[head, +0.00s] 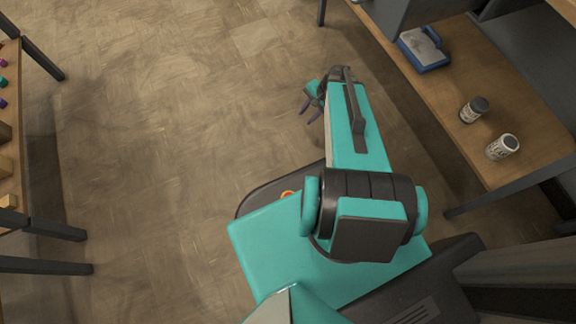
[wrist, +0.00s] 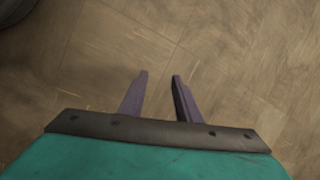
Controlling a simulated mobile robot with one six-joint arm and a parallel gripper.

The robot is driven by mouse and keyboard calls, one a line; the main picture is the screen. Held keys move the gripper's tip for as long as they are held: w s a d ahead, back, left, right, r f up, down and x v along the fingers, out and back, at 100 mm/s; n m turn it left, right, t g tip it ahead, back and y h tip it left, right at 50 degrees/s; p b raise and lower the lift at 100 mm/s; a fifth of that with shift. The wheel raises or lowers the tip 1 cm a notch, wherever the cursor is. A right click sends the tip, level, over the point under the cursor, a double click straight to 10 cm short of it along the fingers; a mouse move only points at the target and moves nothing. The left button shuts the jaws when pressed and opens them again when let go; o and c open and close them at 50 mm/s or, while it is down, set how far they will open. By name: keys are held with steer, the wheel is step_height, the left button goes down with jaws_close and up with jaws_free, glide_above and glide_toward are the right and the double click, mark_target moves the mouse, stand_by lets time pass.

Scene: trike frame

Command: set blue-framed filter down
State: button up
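My gripper (wrist: 159,76) is empty in the wrist view. Its two dark purple fingers stand apart with only floor between them. In the head view my gripper (head: 311,108) hangs over open floor, left of the right-hand bench. A blue-framed item with a light grey face (head: 424,48) lies on that bench near its far end; it may be the blue-framed filter. My gripper is well apart from it.
A shelf (head: 10,140) with small coloured blocks stands at the left edge. The floor (head: 170,150) between is clear.

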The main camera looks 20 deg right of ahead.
steer(key=s+a+f+n+g+h, duration=0.1)
steer(key=s+a+f+n+g, duration=0.1)
steer(key=s+a+n, duration=0.2)
steer(key=s+a+f+n+g+h, duration=0.1)
steer(key=s+a+f+n+g, duration=0.1)
steer(key=s+a+n, duration=0.3)
steer(key=s+a+f+n+g+h, duration=0.1)
steer(key=s+a+f+n, duration=0.3)
steer(key=s+a, duration=0.4)
steer(key=shift+s+a+f+n+g+h, duration=0.15)
steer(key=shift+s+n+g, duration=0.15)
steer(key=shift+s+g, duration=0.15)
steer(key=shift+s+f+n+g+h, duration=0.1)
steer(key=shift+s+n+g+h, duration=0.05)
steer(key=shift+s+n+g, duration=0.2)
steer(key=shift+r, duration=0.1)
